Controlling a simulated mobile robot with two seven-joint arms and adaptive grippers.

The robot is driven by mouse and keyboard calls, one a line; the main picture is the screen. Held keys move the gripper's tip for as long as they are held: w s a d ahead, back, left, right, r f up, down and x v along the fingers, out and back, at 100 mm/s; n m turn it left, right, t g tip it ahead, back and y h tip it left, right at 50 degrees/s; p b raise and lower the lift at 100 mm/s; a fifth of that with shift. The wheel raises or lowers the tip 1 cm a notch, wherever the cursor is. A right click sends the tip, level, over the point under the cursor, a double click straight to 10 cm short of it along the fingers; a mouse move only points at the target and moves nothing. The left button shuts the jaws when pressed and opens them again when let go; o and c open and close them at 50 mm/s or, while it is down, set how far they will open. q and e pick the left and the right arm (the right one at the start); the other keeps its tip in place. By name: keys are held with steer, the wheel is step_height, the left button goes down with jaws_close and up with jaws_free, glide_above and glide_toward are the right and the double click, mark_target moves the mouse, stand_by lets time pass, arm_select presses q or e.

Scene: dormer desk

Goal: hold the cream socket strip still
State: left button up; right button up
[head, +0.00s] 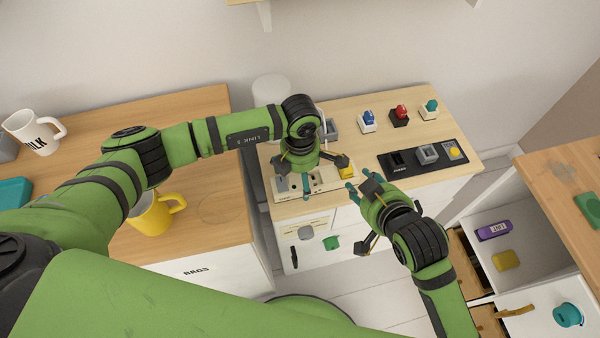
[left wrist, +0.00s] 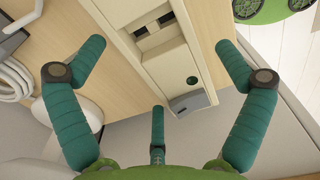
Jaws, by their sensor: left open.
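The cream socket strip (head: 318,187) lies on the light wooden top of the middle cabinet, near its front edge. It also shows in the left wrist view (left wrist: 172,68), running from the top towards the middle, with dark socket openings and a dark end piece. My left gripper (head: 308,178) is over the strip in the head view and hides part of it. Its teal fingers are spread on both sides of the strip in the left wrist view, apart from it, and hold nothing. My right gripper (head: 361,215) is just right of the strip, its fingers spread and empty.
A yellow block (head: 346,172) is at the strip's right end. A black panel (head: 425,159) and blue, red and teal switch-like pieces stand further right and back. A yellow mug (head: 152,214) stands on the left desk. A gap separates that desk from the cabinet.

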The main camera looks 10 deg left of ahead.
arm_select(q)
steer(key=shift+r, duration=0.1)
step_height(320, 180, up, 12)
stand_by(0.4)
